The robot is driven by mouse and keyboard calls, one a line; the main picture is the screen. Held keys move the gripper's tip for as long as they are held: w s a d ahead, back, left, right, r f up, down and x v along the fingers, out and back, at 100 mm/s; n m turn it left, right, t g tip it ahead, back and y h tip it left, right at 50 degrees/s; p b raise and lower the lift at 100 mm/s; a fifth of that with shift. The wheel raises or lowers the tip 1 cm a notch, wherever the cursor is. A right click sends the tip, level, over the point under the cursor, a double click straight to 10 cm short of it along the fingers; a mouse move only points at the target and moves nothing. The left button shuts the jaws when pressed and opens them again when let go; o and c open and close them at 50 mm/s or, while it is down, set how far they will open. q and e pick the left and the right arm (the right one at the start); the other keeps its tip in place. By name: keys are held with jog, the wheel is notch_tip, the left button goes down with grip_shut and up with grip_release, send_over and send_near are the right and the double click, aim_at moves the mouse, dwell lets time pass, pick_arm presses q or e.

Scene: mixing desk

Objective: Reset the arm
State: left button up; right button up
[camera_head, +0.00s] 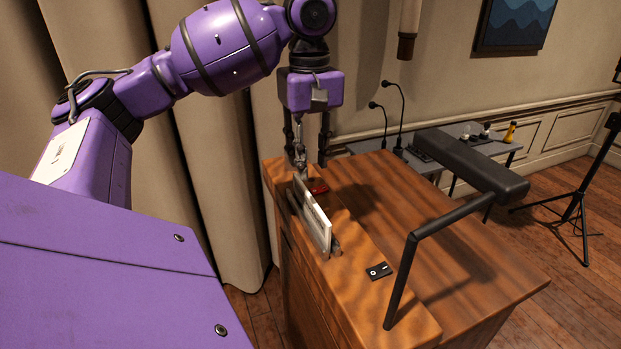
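My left gripper (311,163) hangs from my purple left arm, pointing down over the back left part of the wooden desk (440,235). Its two fingers are spread apart, and I see nothing held between them. The fingertips are just above and behind an upright white panel (316,218) set in the desk's left side. A small red item (318,188) lies beside the panel, close below the fingers. Whether the fingertips touch anything is hard to tell. My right gripper is not in view.
A small black box (379,271) lies on the desk. Behind stands a grey table (425,140) with thin microphones. A black tripod (578,200) stands at right; a curtain (215,170) hangs behind the arm.

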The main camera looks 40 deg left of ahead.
pick_arm(q)
jog(key=shift+r, duration=0.95)
jog(key=shift+f, duration=0.1)
